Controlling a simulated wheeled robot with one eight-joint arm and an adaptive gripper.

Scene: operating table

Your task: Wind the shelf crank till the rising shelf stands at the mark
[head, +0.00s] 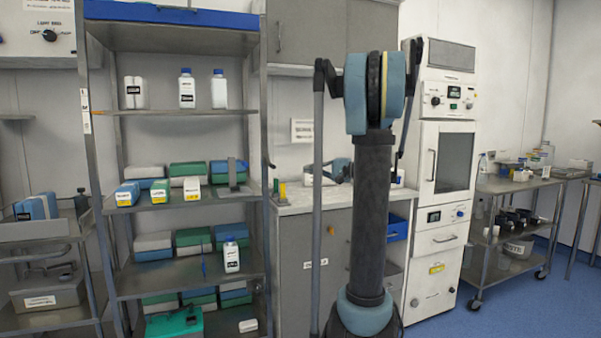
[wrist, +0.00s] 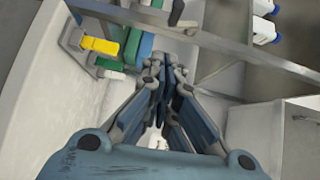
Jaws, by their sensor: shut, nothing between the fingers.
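The shelf rack (head: 98,180) stands at the left in the head view, with several shelves between metal posts. A small dark handle, seemingly the crank (head: 268,163), sticks out at its right post. In the wrist view a dark handle with a grey arm (wrist: 177,14) shows at the top by the rack's post. I cannot tell for certain which shelf rises. A pale tag with small marks (head: 86,110) is on the left post and may bear the mark. My gripper (wrist: 163,70) is shut and empty, below and apart from the handle; my arm partly hides it in the head view (head: 338,172).
A white counter (head: 310,198) lies under my gripper, with a yellow piece (wrist: 100,46) and a green piece near the rack's post. Bottles and boxes fill the rack. A blue drawer (head: 397,228) stands open. A white cabinet (head: 440,240) and trolley (head: 545,183) are at right.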

